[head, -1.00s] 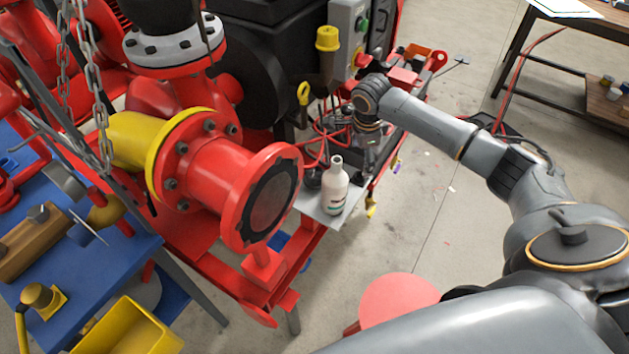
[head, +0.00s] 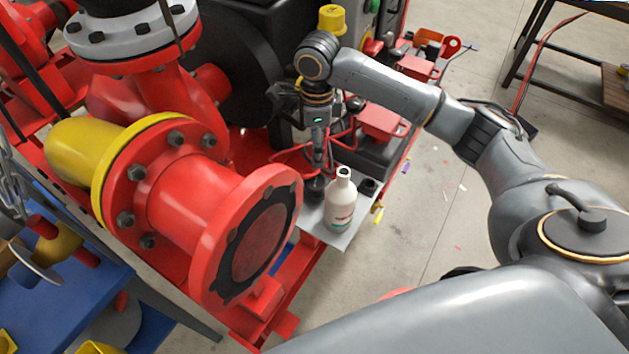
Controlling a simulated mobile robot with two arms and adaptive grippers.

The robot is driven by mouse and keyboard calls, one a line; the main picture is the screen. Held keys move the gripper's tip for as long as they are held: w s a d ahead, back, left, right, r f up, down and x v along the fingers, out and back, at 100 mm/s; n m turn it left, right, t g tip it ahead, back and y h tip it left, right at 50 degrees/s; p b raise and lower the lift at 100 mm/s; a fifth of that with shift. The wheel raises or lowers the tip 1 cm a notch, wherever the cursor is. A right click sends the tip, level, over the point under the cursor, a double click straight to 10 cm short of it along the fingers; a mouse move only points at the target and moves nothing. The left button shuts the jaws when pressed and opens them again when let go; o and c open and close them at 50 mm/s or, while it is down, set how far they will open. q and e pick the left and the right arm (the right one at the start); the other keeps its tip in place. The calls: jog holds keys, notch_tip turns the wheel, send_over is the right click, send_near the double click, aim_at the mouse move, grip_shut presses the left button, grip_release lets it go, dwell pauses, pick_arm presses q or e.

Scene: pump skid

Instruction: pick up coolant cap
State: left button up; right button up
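A white bottle (head: 341,207) with an open-looking neck stands upright on a grey metal shelf (head: 318,227) beside the red flanged pipe. A small dark round piece (head: 368,187) sits on the shelf to the right of the bottle; it may be the coolant cap, but I cannot be sure. Another dark round piece (head: 314,190) is left of the bottle, under my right gripper. My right gripper (head: 318,168) points down just behind and left of the bottle. Its fingertips are small and dark, so I cannot tell whether they are open or touching that piece. My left gripper is out of view.
The large red pipe flange (head: 258,235) stands close on the left of the shelf. Red hoses (head: 290,160) and red machine parts (head: 381,122) surround my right gripper. A blue bench (head: 75,285) is at lower left. Open floor (head: 440,200) lies to the right.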

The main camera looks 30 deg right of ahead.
jog(key=f, duration=0.2)
jog(key=b, duration=0.2)
send_over(315, 181)
notch_tip(315, 181, down, 8)
jog(key=shift+a+r, duration=0.15)
jog(key=shift+r, duration=0.1)
jog(key=shift+s+f, duration=0.1)
jog(key=shift+f, duration=0.8)
notch_tip(315, 181, down, 5)
jog(key=shift+r, duration=0.2)
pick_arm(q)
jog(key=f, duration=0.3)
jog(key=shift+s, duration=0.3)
pick_arm(e)
jog(key=c, duration=1.4)
